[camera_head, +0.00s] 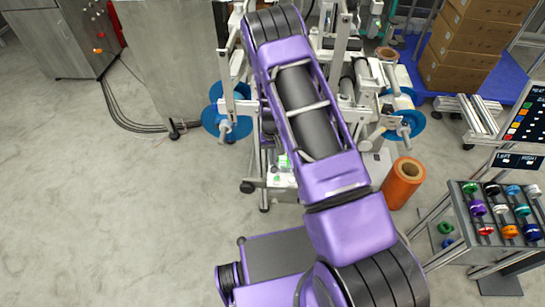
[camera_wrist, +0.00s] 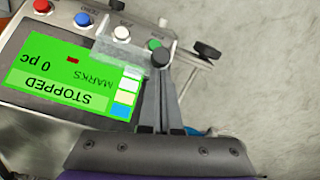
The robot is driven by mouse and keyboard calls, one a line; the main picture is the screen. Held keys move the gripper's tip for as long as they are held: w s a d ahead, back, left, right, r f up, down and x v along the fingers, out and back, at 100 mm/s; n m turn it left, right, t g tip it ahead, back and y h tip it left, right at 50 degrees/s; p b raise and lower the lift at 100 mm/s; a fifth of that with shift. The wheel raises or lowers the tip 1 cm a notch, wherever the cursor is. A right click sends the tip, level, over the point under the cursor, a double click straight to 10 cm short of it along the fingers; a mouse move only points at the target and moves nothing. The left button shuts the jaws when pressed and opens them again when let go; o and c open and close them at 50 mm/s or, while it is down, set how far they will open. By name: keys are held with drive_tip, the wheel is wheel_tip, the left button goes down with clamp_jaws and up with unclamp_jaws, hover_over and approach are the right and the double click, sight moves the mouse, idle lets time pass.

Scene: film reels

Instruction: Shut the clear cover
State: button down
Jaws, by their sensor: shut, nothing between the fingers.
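The clear cover (camera_wrist: 108,50) shows in the wrist view as a see-through piece at the edge of a grey control panel (camera_wrist: 30,92), near a white button (camera_wrist: 122,33). Whether it stands raised or lies flat I cannot tell. My gripper (camera_wrist: 161,72) is shut and empty. Its fingertips are just right of the cover, close to a dark round knob (camera_wrist: 160,57) and a green button (camera_wrist: 154,44); contact is unclear. In the head view my arm hides the gripper and the cover.
The panel's green screen (camera_wrist: 70,85) reads STOPPED. A blue button (camera_wrist: 83,19) and a red button (camera_wrist: 42,6) sit on it. A black knob (camera_wrist: 207,50) sticks out at right. An orange roll (camera_head: 403,184) and a reel rack (camera_head: 490,215) stand right of my arm; open floor lies left.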

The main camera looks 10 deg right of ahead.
sight(272, 171)
drive_tip(key=s+f, duration=0.1)
drive_tip(key=s+f+b, duration=0.1)
drive_tip(key=f, duration=0.1)
drive_tip(key=shift+s+a+b, duration=0.25)
drive_tip(key=shift+a+b, duration=0.05)
drive_tip(key=shift+a, duration=0.05)
drive_tip(key=shift+s+a+f, duration=0.15)
drive_tip(key=shift+s+f, duration=0.1)
drive_tip(key=shift+s, duration=0.25)
